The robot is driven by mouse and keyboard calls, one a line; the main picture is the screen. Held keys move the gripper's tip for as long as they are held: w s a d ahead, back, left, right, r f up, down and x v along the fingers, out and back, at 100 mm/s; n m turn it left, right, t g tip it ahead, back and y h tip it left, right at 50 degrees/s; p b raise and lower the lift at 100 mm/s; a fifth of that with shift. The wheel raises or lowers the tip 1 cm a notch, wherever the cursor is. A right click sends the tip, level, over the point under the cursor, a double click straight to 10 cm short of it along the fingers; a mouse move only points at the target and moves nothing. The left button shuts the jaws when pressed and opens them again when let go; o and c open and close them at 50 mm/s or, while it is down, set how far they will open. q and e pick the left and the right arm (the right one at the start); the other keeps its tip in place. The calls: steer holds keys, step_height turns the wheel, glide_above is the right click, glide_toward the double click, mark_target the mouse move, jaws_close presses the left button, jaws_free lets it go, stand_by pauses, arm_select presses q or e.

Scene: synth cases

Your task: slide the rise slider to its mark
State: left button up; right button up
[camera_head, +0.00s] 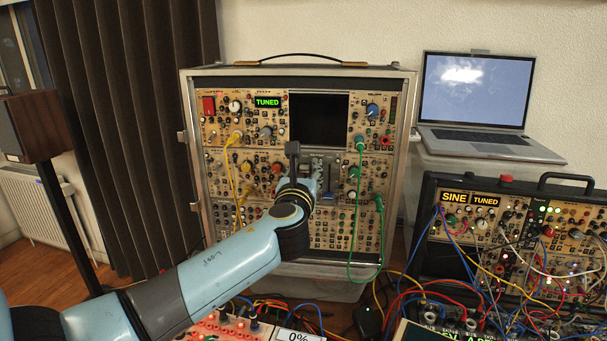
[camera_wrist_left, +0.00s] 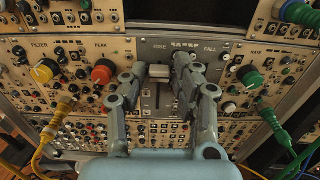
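The tall modular synth case (camera_head: 186,110) stands ahead, with a panel labelled RISE and FALL that shows in the left wrist view. The rise slider (camera_wrist_left: 160,72) has a pale cap in a vertical slot below the RISE label. My left gripper (camera_head: 304,160) is at this panel. In the left wrist view its fingers (camera_wrist_left: 160,66) are apart, one on each side of the cap. I cannot tell whether they touch it. The right finger hides part of the panel below FALL. The slider's mark cannot be made out. My right gripper is in neither view.
A yellow cable (camera_head: 236,170) and a green cable (camera_head: 352,225) hang either side of my left gripper. A yellow knob (camera_wrist_left: 45,71), red-orange knob (camera_wrist_left: 102,72) and green knob (camera_wrist_left: 250,77) stick out nearby. A second synth case (camera_head: 428,215) and a laptop (camera_head: 478,90) stand at right.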

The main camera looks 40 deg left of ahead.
arm_select(q)
steer(key=shift+o, duration=1.1)
steer(key=shift+f, duration=0.1)
steer(key=shift+s+d, duration=0.15)
steer(key=shift+s, duration=0.05)
steer(key=v, duration=1.1)
steer(key=shift+s+d, duration=0.15)
steer(key=shift+s, duration=0.1)
